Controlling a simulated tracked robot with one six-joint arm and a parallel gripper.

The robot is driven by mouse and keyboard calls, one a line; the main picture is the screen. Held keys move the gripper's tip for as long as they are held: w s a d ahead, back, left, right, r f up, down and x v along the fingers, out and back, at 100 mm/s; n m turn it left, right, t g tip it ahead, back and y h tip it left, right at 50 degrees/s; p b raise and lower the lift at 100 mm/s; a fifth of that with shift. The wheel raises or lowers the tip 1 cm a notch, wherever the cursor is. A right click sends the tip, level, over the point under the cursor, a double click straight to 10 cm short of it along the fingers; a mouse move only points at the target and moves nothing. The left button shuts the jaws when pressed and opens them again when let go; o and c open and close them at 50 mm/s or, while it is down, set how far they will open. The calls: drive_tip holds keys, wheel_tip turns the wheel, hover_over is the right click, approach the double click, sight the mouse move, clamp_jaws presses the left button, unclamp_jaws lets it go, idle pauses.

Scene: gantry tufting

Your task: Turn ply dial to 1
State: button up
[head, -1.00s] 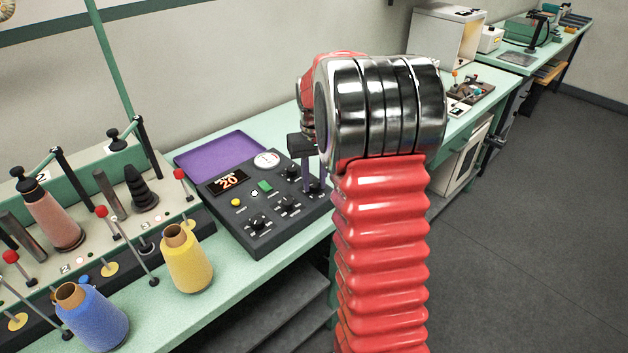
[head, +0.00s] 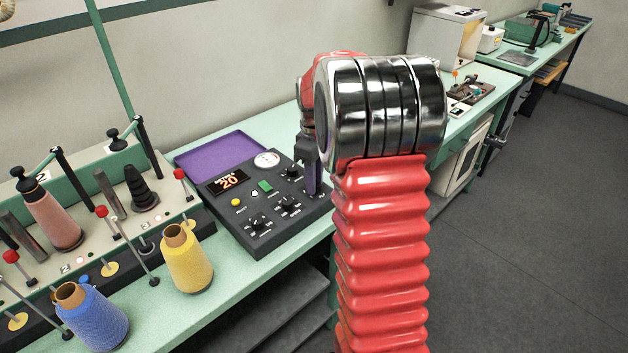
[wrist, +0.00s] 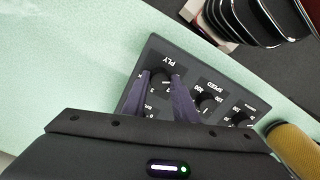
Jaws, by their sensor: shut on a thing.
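In the wrist view, the dark ply dial (wrist: 161,80) sits beside the white PLY label on the panel (wrist: 185,70). My gripper (wrist: 161,76) has its two purple fingers on either side of this dial and is shut on it. In the head view, my gripper (head: 312,182) reaches down to the right end of the box. My arm and fingers hide the ply dial there, and I cannot read its setting in either view.
Other knobs (head: 257,223) and a green button (head: 265,187) are close by on the box. A purple tray (head: 215,146) lies behind it. Yellow (head: 188,266) and blue (head: 95,318) yarn cones stand to the left.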

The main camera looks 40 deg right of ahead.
drive_tip(key=shift+n, duration=0.3)
drive_tip(key=o, duration=1)
drive_tip(key=shift+r, duration=0.1)
wheel_tip(320, 180, up, 14)
drive_tip(key=shift+f, duration=0.2)
idle(0.7)
